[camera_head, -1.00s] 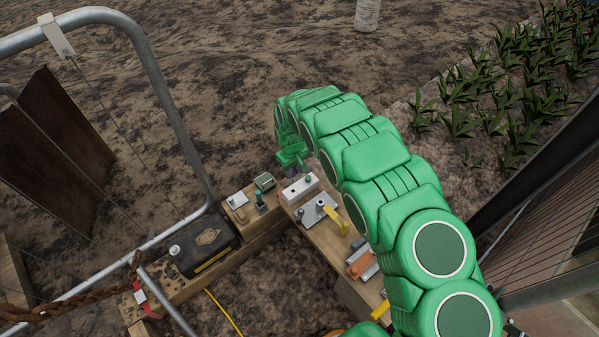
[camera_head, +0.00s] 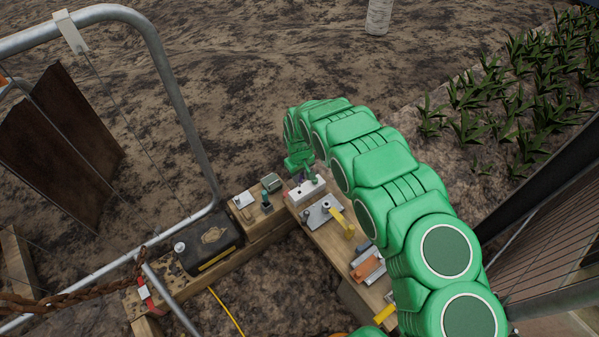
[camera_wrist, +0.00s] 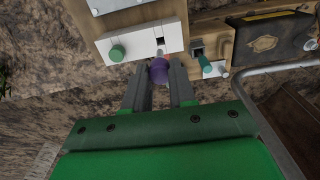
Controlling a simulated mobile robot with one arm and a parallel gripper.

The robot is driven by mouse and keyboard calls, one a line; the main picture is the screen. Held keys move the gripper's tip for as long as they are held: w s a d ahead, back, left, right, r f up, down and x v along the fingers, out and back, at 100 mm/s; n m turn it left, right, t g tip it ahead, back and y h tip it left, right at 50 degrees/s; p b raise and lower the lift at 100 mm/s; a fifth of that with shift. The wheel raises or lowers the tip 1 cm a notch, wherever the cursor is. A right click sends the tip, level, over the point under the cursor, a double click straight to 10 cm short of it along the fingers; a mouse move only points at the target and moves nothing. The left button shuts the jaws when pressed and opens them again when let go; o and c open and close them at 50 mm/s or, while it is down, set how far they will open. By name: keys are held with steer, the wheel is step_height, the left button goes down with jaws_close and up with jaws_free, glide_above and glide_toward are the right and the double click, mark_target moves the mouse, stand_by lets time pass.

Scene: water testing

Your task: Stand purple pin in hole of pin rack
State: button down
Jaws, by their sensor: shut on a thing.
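The purple pin (camera_wrist: 159,72) is between the two fingers of my gripper (camera_wrist: 159,88) in the wrist view, and the gripper is shut on it. Its pale tip points toward the white pin rack (camera_wrist: 138,43). A dark square hole (camera_wrist: 159,41) shows in the rack just beyond the tip. The tip appears short of the hole; its height above the rack is unclear. A green pin (camera_wrist: 116,53) stands in the rack's other end. In the head view my gripper (camera_head: 298,178) is at the left end of the rack (camera_head: 307,191), and the pin is mostly hidden.
A teal pin (camera_wrist: 206,67) is beside a dark block on the adjoining wooden beam. On the plank near the rack are a grey metal plate (camera_head: 318,214), a yellow piece (camera_head: 342,224) and an orange block (camera_head: 366,268). A black case (camera_head: 208,242) and metal rail stand left.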

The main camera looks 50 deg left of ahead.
steer(key=shift+f, duration=1.4)
steer(key=shift+f, duration=2.5)
stand_by(1.3)
steer(key=c, duration=0.8)
jaws_free()
steer(key=shift+c, duration=0.2)
steer(key=shift+r, duration=3.9)
